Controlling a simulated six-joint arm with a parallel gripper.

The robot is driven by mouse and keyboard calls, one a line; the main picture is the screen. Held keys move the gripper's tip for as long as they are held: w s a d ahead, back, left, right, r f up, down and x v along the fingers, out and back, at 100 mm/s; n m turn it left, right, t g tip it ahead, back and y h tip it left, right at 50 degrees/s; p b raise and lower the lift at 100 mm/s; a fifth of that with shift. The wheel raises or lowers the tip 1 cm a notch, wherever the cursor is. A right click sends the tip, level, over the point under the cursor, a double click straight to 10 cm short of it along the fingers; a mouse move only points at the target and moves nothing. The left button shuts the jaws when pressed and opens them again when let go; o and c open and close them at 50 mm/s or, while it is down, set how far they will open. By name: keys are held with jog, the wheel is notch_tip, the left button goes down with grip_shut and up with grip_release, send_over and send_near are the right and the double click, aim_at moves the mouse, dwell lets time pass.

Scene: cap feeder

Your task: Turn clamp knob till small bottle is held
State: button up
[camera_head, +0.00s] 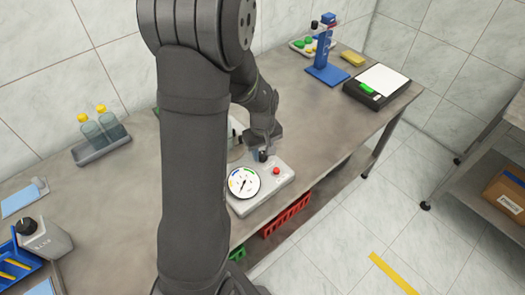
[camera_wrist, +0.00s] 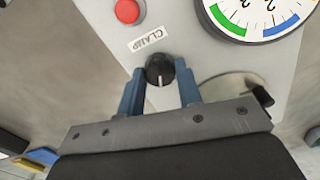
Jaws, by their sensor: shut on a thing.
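The black clamp knob (camera_wrist: 160,75) sits on a pale grey fixture (camera_wrist: 100,20), beside the printed word CLAMP. It has a white pointer line that runs toward the gripper base. My gripper (camera_wrist: 160,68) has its two blue fingers on either side of the knob, shut on it. In the head view my gripper (camera_head: 264,148) is low over the fixture (camera_head: 278,180), and my arm hides part of it. I cannot make out a small bottle at the clamp. Two bottles (camera_head: 93,133) with yellow caps stand in a grey tray at the left.
A round dial (camera_head: 243,182) and a red button (camera_head: 277,171) are on the fixture. A blue stand (camera_head: 328,73), a yellow block (camera_head: 352,58) and a black scale-like device (camera_head: 376,88) stand at the back right. The bench between is clear.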

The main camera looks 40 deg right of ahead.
jog(key=m, duration=0.4)
jog(key=shift+m, duration=0.3)
jog(key=m, duration=0.3)
jog(key=shift+m, duration=0.3)
jog(key=m, duration=0.4)
jog(key=shift+m, duration=1.9)
jog(key=o, duration=1)
jog(key=shift+r, duration=0.1)
